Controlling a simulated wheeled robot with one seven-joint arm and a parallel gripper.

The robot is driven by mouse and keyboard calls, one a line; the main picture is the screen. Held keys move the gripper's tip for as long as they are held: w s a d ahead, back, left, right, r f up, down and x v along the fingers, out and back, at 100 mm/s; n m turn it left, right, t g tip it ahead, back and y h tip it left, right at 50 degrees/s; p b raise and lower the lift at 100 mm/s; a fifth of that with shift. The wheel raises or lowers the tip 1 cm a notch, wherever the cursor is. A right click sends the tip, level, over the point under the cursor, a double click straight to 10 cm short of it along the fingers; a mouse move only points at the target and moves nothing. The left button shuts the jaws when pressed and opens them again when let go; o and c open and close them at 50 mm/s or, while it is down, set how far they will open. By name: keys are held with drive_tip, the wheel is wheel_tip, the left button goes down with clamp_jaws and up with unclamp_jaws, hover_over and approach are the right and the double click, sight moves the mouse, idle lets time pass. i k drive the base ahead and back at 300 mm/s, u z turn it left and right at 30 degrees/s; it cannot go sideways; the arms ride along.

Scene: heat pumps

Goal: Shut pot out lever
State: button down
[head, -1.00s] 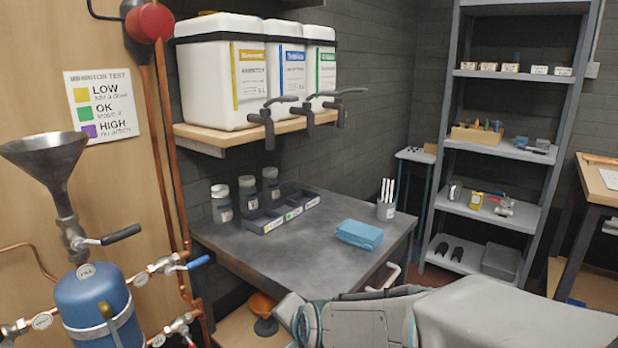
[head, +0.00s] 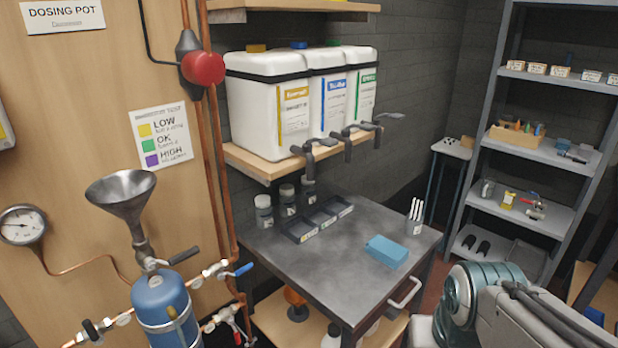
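The blue dosing pot (head: 163,308) stands at the lower left with a grey funnel (head: 122,195) above it. A black-handled lever (head: 184,256) sits under the funnel and points right. A blue-handled lever (head: 243,269) is on the copper pipe right of the pot, slanting up to the right. A red-handled lever (head: 238,333) is lower right of the pot, near the bottom edge. A dark-handled lever (head: 91,329) is on the pipe left of the pot. The tags are too small to read, so I cannot tell which is pot out. My gripper is out of view; only my arm shows, lower right.
A grey bench (head: 340,262) with small bottles, a tray and a blue cloth (head: 387,250) stands right of the pot. White canisters (head: 266,105) with taps sit on a shelf above. A pressure gauge (head: 22,225) is at the left. A grey shelf rack (head: 545,150) stands behind.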

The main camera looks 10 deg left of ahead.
sight(221, 276)
drive_tip(key=k, duration=0.6)
drive_tip(key=u, duration=0.55)
drive_tip(key=i, duration=1.1)
drive_tip(key=z, duration=0.5)
